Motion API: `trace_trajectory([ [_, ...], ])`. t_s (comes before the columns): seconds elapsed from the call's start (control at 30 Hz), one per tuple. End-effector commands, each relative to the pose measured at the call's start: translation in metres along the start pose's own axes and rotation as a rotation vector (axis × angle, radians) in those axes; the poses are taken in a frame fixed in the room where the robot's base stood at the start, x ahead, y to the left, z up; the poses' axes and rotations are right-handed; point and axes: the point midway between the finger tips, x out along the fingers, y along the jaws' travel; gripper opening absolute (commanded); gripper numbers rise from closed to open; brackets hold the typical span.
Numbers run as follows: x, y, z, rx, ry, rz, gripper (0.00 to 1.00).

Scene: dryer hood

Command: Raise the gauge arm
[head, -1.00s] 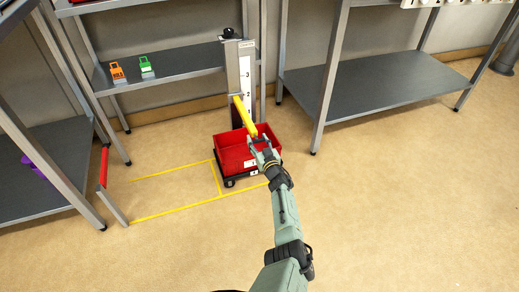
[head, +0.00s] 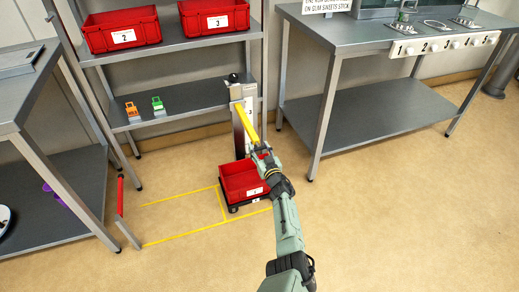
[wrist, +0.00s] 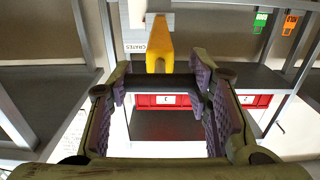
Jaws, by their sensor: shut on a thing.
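The yellow gauge arm (head: 246,121) sits high on a grey upright post with a numbered white scale (head: 249,114). It slants out from the post toward my gripper (head: 261,151), its outer end lower in the picture. My gripper is shut on a dark crossbar at the arm's outer end. In the wrist view, that dark bar (wrist: 172,83) runs between the finger pads, with the yellow arm (wrist: 159,45) behind it. A red crate (head: 242,185) stands on a low black dolly on the floor below the arm.
Behind the post, a shelf rack (head: 185,100) holds two red crates above and an orange and a green item. A metal workbench (head: 380,100) is at right and another at left. Yellow lines mark the floor; the front floor is clear.

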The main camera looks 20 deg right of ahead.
Motion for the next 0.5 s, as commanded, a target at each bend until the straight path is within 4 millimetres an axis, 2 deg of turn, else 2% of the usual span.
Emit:
trace_trajectory([
  [0.03, 0.0015, -0.0002, -0.0047, 0.0, 0.007, -0.002, 0.0],
  [0.27, 0.0017, -0.0001, -0.0046, -0.001, 0.007, -0.002, 0.0],
  [0.3, 0.0017, 0.0, -0.0047, -0.001, 0.007, -0.002, 0.46],
  [0.5, 0.0011, 0.0, -0.003, 0.0, 0.005, -0.001, 0.59],
])
